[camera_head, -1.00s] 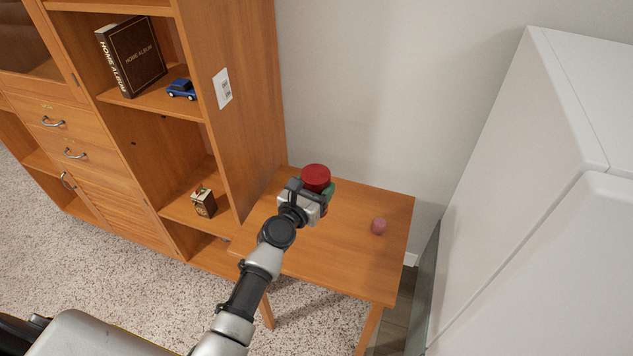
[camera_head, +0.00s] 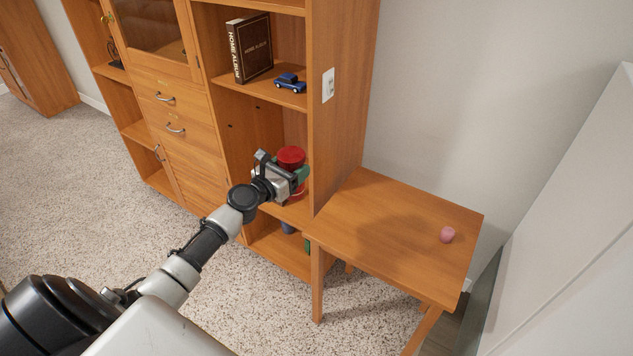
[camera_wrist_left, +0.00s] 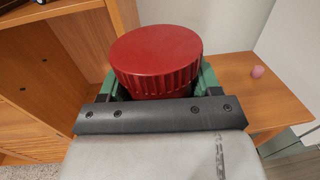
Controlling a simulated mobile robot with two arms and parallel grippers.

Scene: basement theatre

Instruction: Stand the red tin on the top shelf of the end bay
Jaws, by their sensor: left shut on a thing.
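The red tin (camera_head: 291,158) is a short cylinder with a ribbed side. My left gripper (camera_head: 293,178) is shut on it and holds it upright in the air, in front of the open right-hand bay of the wooden cabinet. The tin also shows in the left wrist view (camera_wrist_left: 156,60) between the green finger pads. The end bay has a shelf (camera_head: 262,91) bearing a dark album (camera_head: 250,48) and a blue toy car (camera_head: 290,83). Another shelf board shows above it at the picture's top edge. What lies above that is out of view. My right gripper is not in view.
A wooden side table (camera_head: 385,220) stands right of the cabinet, with a small pink object (camera_head: 447,235) on it. The cabinet's side panel (camera_head: 340,125) carries a white switch plate (camera_head: 328,85). A white unit (camera_head: 580,240) stands at the right. Carpet is clear at the left.

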